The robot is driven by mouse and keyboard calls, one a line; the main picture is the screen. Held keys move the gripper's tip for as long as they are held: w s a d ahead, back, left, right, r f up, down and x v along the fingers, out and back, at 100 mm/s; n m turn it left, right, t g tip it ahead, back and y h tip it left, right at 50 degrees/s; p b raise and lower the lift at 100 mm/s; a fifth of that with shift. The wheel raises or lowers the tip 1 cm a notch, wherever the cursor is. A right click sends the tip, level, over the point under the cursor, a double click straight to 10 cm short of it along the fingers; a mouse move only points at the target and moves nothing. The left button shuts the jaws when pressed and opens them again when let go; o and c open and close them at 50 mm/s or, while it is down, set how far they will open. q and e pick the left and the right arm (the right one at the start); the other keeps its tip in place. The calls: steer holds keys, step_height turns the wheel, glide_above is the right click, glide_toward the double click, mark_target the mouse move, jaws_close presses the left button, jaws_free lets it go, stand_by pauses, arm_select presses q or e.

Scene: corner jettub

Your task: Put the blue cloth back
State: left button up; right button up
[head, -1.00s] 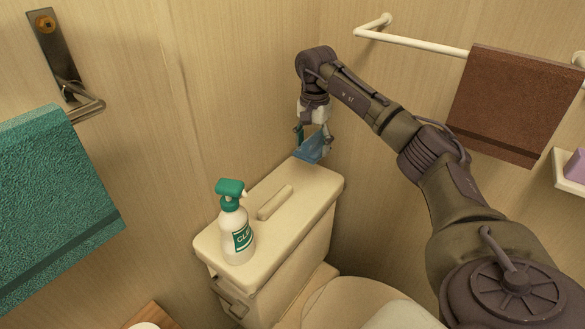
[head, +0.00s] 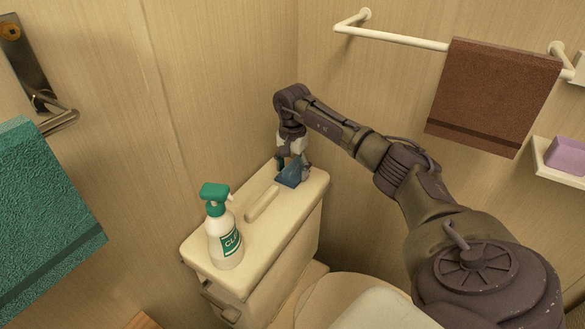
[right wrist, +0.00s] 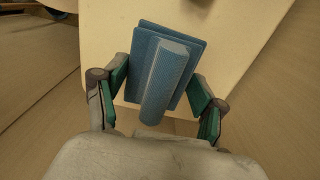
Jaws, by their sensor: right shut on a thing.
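The blue cloth (head: 290,176) is at the far end of the toilet tank lid (head: 270,240), down at the lid's surface. In the head view I cannot tell whether it rests on the lid or hangs just above it. My right gripper (head: 293,163) points down and is shut on the cloth. In the right wrist view the cloth (right wrist: 165,75) is a flat folded piece with a raised ridge, between the green-padded fingers (right wrist: 162,98). My left gripper is not in view.
A spray bottle (head: 224,235) with a green head stands on the near end of the lid, beside a cream bar (head: 262,203). A teal towel (head: 45,220) hangs at left. A brown towel (head: 493,95) hangs from a white rail (head: 400,38). Walls close in behind the tank.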

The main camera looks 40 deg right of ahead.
mark_target(292, 163)
steer(key=o, duration=1)
step_height(292, 163, up, 12)
steer(key=shift+r, duration=0.1)
stand_by(0.5)
